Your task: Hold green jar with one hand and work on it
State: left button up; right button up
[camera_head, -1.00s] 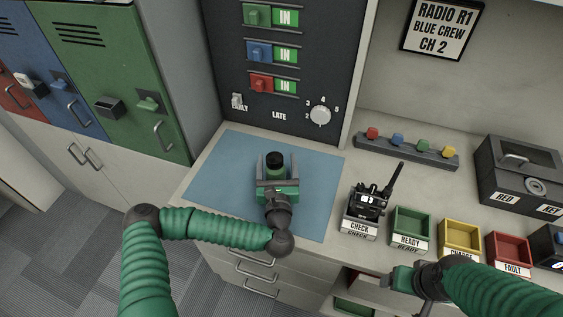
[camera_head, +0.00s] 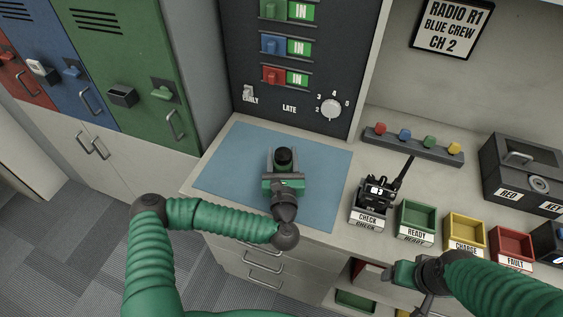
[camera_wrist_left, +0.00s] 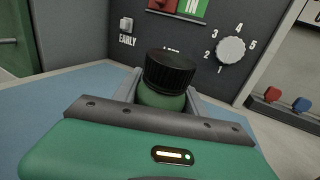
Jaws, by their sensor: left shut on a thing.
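The green jar with a black ridged lid (camera_head: 284,157) stands upright over the blue mat (camera_head: 225,165). In the left wrist view the black lid (camera_wrist_left: 170,72) sits on the jar, and a strip of the green body (camera_wrist_left: 161,99) shows below it. My left gripper (camera_head: 283,165) is shut on the jar, with its grey fingers on either side of it. The jar's lower part is hidden behind the gripper. My right gripper (camera_head: 405,275) is at the lower right, in front of the counter below the bins, and its fingers cannot be made out.
A dark panel with a dial (camera_head: 331,108) stands behind the mat. To the right are a radio in the CHECK holder (camera_head: 370,217), a green READY bin (camera_head: 416,220), a yellow bin (camera_head: 464,232) and a red FAULT bin (camera_head: 512,246). The mat around the jar is clear.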

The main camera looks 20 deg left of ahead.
aim_at(288, 153)
pick_arm(q)
jog(key=shift+d, duration=0.35)
jog(key=r, duration=0.3)
jog(key=shift+d+r, duration=0.4)
jog(key=s+a+p, duration=0.3)
jog(key=s, duration=0.1)
jog(key=s+a+p, duration=0.3)
jog(key=s, duration=0.1)
jog(key=s+a+r+p, duration=0.1)
jog(key=s+a+p, duration=0.2)
jog(key=s+a, duration=0.1)
jog(key=shift+s+r+p, duration=0.1)
jog(key=shift+s+p, duration=0.3)
jog(key=shift+s, duration=0.05)
jog(key=o, duration=0.9)
jog(key=shift+d, duration=0.1)
grip_shut()
pick_arm(e)
notch_tip(288, 153, up, 10)
jog(key=d, duration=0.1)
jog(key=shift+f, duration=0.2)
